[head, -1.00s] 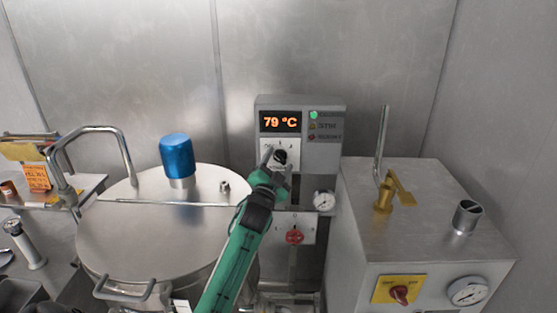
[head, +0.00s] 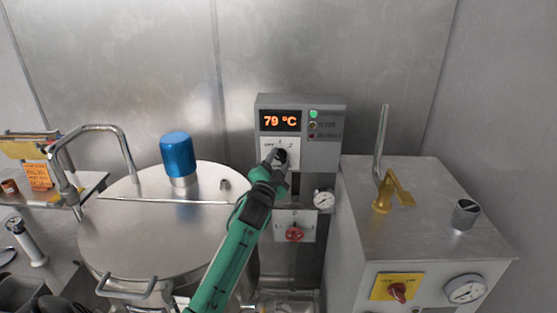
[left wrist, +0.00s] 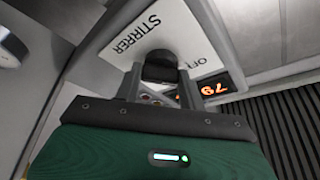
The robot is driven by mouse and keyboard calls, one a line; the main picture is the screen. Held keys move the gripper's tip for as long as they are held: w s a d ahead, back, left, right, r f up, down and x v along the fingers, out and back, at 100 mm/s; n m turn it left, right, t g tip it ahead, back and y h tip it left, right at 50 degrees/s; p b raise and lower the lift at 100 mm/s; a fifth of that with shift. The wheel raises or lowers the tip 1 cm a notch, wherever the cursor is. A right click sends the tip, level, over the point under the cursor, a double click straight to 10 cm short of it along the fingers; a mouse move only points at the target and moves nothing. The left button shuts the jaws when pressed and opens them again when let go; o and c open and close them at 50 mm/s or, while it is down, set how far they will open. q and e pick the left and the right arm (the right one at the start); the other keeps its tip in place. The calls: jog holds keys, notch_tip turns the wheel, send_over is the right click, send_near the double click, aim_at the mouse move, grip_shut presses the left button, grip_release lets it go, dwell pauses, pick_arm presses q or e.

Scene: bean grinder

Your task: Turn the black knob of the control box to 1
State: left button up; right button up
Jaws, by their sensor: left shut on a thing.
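The control box (head: 325,156) is a grey panel on the back wall with an orange "79 °C" display (head: 281,121). Below the display is a white dial plate (head: 297,148) marked OFF, 1 and 2. The black knob (head: 281,155) on this plate is partly hidden by my left gripper (head: 276,161). In the left wrist view the gripper (left wrist: 160,82) has a finger on each side of the knob (left wrist: 160,66) and is shut on it, under the word STIRRER. The knob's pointing direction is hard to make out. My right gripper is out of view.
A steel kettle (head: 130,240) with a blue-capped fitting (head: 178,155) stands left of my left arm. A red knob (head: 294,234) and a gauge (head: 324,200) sit below the box. A steel cabinet (head: 430,210) with a yellow valve handle (head: 400,192) stands right.

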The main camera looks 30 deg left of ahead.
pick_arm(q)
jog(key=m+p, duration=0.2)
jog(key=m+g+h+p, duration=0.1)
jog(key=m+p, duration=0.1)
jog(key=m+h+p, duration=0.1)
jog(key=m+p, duration=0.1)
jog(key=shift+r, duration=0.35)
jog(key=shift+m+g+p, duration=0.4)
jog(key=shift+m+p, duration=0.3)
jog(key=shift+p, duration=0.2)
jog(key=shift+f+m+g+p, duration=0.15)
jog(key=shift+m+g+p, duration=0.15)
jog(key=shift+m+p, duration=0.35)
jog(key=o, duration=1)
jog(key=shift+s, duration=0.1)
